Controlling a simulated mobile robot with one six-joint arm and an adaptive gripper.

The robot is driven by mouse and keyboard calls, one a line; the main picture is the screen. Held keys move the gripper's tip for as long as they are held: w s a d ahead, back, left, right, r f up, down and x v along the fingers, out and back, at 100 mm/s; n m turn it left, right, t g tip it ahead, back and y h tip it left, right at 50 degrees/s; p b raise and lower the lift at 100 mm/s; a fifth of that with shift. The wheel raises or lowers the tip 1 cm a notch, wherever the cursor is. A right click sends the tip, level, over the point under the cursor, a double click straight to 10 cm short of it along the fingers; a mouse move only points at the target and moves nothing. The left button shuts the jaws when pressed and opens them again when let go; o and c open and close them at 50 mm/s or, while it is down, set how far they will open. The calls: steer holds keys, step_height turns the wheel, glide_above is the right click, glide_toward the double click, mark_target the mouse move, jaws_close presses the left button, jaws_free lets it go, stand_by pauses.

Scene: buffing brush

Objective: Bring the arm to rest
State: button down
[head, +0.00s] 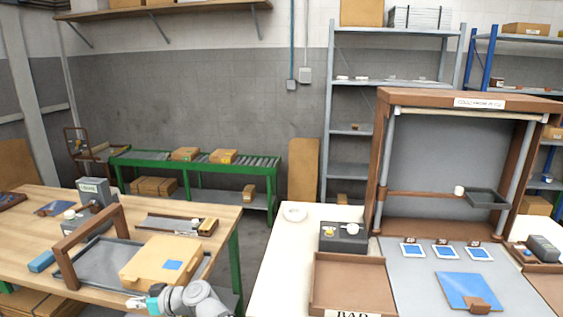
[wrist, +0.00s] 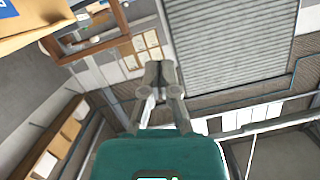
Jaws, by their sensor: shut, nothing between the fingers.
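My gripper (head: 138,303) shows at the bottom left of the head view, in front of the wooden table's near edge and just below the yellow-tan box. My grey arm reaches it from the right. In the wrist view the fingers of my gripper (wrist: 160,72) are together, with nothing between them. The wrist camera looks across the room, with the scene strongly tilted.
At right, the pale bench (head: 275,270) carries a brown tray (head: 350,283) and a brown-framed stand (head: 383,160). A floor gap separates them.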

steer(key=w+d+f+m+h+p, duration=0.2)
steer(key=d+f+m+h+p, duration=0.25)
steer(key=d, duration=1.55)
steer(key=w+d+f+m+h+p, duration=0.15)
steer(key=d+m+h+p, duration=0.45)
steer(key=d, duration=1.3)
steer(key=s+d+r+m+h, duration=0.1)
steer(key=s+d+h, duration=0.1)
steer(key=d, duration=0.5)
steer(key=s+d+r+m+g+h, duration=0.1)
steer(key=s+d+m+h, duration=0.1)
steer(key=d, duration=0.6)
steer(key=shift+h, duration=0.35)
steer(key=shift+m, duration=0.25)
